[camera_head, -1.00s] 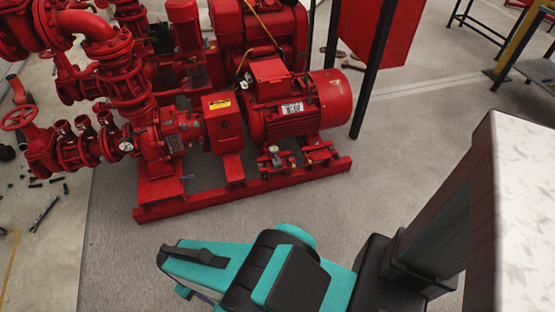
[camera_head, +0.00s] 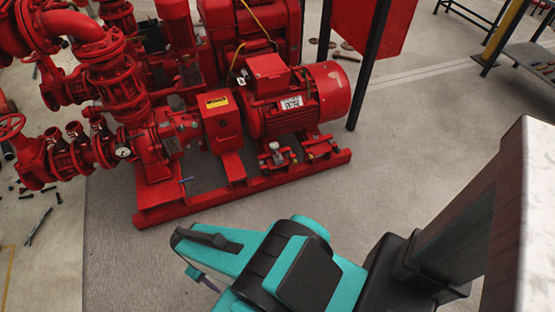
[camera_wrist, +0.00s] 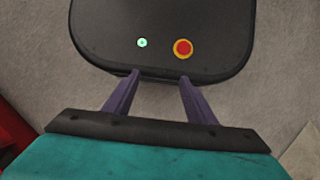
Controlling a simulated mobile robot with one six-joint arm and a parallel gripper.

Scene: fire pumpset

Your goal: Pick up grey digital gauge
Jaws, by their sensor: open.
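A small silver-grey fitting with a round head (camera_head: 275,148) sits at the front of the red pump skid, below the motor. It may be the grey digital gauge, but it is too small to tell. A white-faced dial gauge (camera_head: 123,152) is mounted on the red pipework at left. My gripper has two purple fingers, open and empty, seen in the wrist view (camera_wrist: 160,76), pointing towards my own dark base with its green and red buttons. In the head view the gripper is mostly hidden below my teal arm; only a bit of purple shows. It is apart from the pump.
The red pump skid (camera_head: 245,192) with its motor (camera_head: 295,105) fills the upper left. A black post (camera_head: 370,65) with a red panel stands behind it. Loose dark tools lie on the floor at left. Concrete floor (camera_head: 430,130) is clear to the right of the skid.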

